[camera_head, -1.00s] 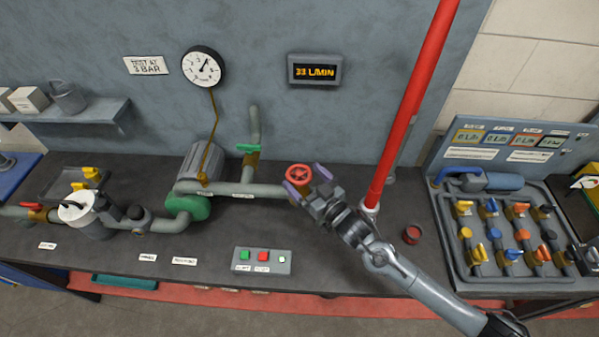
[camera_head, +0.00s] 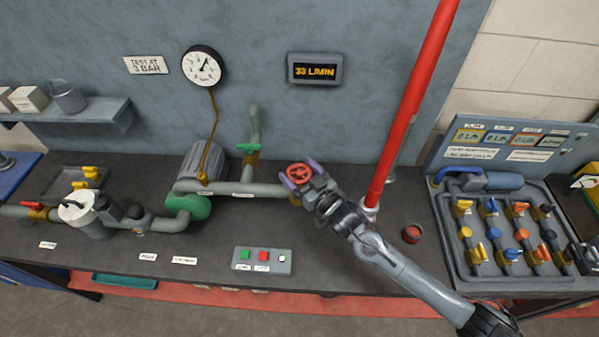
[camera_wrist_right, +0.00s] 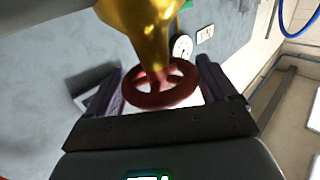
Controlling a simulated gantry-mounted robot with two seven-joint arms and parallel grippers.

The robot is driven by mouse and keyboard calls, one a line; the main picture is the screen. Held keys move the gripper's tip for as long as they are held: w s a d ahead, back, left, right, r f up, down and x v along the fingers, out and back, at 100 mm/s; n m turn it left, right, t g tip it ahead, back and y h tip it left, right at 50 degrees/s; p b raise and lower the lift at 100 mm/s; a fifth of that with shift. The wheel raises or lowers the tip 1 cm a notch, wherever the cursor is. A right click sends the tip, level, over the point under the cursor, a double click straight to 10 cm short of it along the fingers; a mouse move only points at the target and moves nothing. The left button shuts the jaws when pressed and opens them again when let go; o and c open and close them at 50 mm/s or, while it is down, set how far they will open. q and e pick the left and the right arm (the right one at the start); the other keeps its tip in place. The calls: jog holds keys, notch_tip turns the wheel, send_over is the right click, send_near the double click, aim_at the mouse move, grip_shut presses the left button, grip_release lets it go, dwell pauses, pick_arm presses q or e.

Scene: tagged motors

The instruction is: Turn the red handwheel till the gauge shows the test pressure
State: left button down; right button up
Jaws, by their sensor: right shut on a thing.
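The red handwheel (camera_head: 300,172) sits at the right end of the grey pipe; it also shows in the right wrist view (camera_wrist_right: 150,88) below a brass valve body (camera_wrist_right: 143,25). My right gripper (camera_head: 299,179) is shut on the handwheel, with one purple finger on either side of its rim. The round white gauge (camera_head: 202,65) hangs on the wall with its black needle pointing up and slightly right; its numbers are too small to read surely. A sign (camera_head: 146,65) beside it reads "TEST AT 3 BAR". My left gripper is not in view.
A wall display (camera_head: 315,69) reads "33 L/MIN". A red vertical pipe (camera_head: 408,110) stands close right of my right gripper. A button box (camera_head: 262,261) lies in front on the bench. A tray of coloured valves (camera_head: 470,283) is at the right.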

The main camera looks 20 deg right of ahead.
jog(key=shift+d+n+g+y, duration=0.1)
jog(key=shift+n+g+y, duration=0.4)
jog(key=shift+n+y, duration=0.55)
jog(key=shift+n+g+y+b, duration=0.2)
jog(key=shift+n+g+y, duration=0.4)
jog(key=shift+y, duration=0.5)
jog(key=shift+n+g+y+b, duration=0.2)
jog(key=shift+n+g+y, duration=0.4)
jog(key=shift+y, duration=0.45)
jog(key=o, duration=0.8)
jog(key=shift+o, duration=0.2)
jog(key=v, duration=0.7)
jog(key=shift+s, duration=0.25)
jog(key=shift+f, duration=0.1)
